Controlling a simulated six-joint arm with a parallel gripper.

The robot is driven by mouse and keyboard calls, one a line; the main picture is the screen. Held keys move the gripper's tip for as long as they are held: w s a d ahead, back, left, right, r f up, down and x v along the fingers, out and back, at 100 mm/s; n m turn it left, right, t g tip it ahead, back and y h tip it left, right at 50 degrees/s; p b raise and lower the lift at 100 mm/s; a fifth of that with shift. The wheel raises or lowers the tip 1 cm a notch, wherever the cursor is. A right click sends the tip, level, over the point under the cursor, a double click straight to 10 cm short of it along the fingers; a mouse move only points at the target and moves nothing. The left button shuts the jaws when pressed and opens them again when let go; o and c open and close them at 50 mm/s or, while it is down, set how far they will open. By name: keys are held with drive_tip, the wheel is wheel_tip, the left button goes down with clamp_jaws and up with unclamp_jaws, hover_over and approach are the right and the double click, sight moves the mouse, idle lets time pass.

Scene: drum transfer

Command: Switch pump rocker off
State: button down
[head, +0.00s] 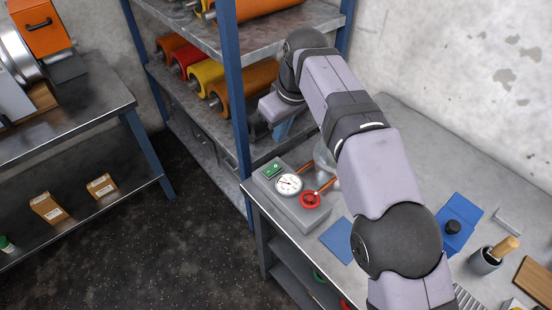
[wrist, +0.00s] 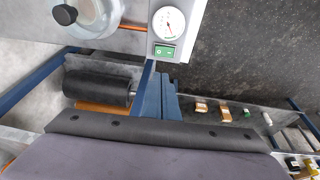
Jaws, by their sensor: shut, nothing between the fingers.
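The pump unit is a grey box (head: 301,207) at the left end of the workbench. Its green rocker switch (head: 272,171) is at the box's far-left corner, beside a round white gauge (head: 289,184). The rocker also shows in the wrist view (wrist: 165,50), with pale marks on its face, just below the gauge (wrist: 168,22); which side is pressed I cannot tell. My gripper (head: 258,130) is beyond the box, near the shelf rack, apart from the rocker.
A red valve wheel (head: 310,200) and copper pipe (head: 326,187) stand close to the gauge. The blue-posted rack (head: 233,90) holds several coloured rolls behind. A blue mat (head: 338,240) lies right of the box. Dark floor (head: 190,225) is clear at left.

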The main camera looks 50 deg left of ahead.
drive_tip(key=p, duration=0.2)
hover_over(275, 166)
drive_tip(key=f, duration=1.2)
drive_tip(key=shift+s+d, duration=0.25)
drive_tip(key=shift+d, duration=0.1)
drive_tip(key=shift+w+f+p, duration=0.1)
drive_tip(key=shift+f+p, duration=0.2)
drive_tip(key=shift+f, duration=0.45)
drive_tip(key=shift+w+f, duration=0.15)
drive_tip(key=shift+f, duration=0.15)
